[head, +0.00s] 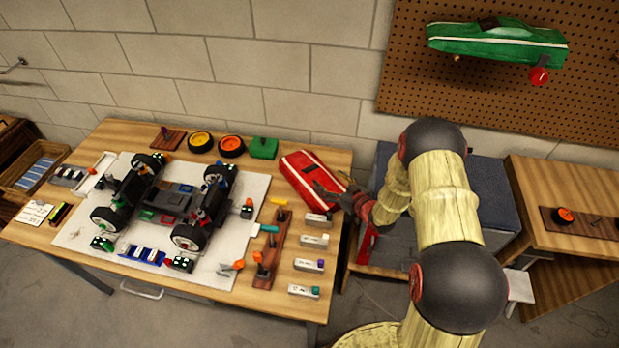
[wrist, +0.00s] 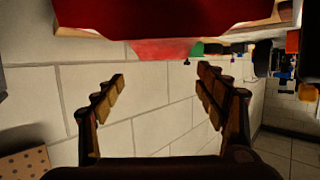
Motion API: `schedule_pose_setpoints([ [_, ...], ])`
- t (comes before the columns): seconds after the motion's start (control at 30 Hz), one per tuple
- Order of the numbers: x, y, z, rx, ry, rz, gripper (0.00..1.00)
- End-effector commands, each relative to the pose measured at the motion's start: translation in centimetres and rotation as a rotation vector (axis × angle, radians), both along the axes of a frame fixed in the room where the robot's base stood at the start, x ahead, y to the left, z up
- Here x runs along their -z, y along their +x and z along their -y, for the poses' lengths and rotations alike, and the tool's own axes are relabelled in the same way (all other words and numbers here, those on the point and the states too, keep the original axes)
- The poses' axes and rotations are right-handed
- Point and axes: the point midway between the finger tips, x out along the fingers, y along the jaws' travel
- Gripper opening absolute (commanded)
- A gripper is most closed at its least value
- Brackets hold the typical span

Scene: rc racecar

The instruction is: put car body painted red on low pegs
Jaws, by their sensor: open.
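The red car body (head: 308,176) with white stripes lies at the right back of the workbench. In the wrist view the red body (wrist: 160,14) fills the top edge. My gripper (head: 332,188) is beside the body's right side in the head view. In the wrist view my gripper (wrist: 162,80) has its fingers wide apart with nothing between them. Whether a finger touches the body cannot be told. The pegboard (head: 408,70) is on the wall at upper right. No free low pegs can be made out on it; my arm covers part of its lower edge.
A green car body (head: 490,45) hangs high on the pegboard. The workbench (head: 325,160) holds a car chassis (head: 165,203), wheels (head: 231,146), a green block (head: 263,148) and several labelled boxes right of the chassis. A wooden side table (head: 560,180) stands at right.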

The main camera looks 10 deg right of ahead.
Motion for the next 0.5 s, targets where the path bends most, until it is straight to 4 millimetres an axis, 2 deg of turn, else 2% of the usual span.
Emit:
schedule_pose_setpoints([
  [0.03,0.9,0.0,0.0,-0.001,0.002,0.0,0.72],
  [0.2,1.4,0.2,-0.1,-0.003,0.004,0.004,0.72],
  [0.5,2.2,2.5,-1.2,-0.004,0.004,0.004,0.72],
])
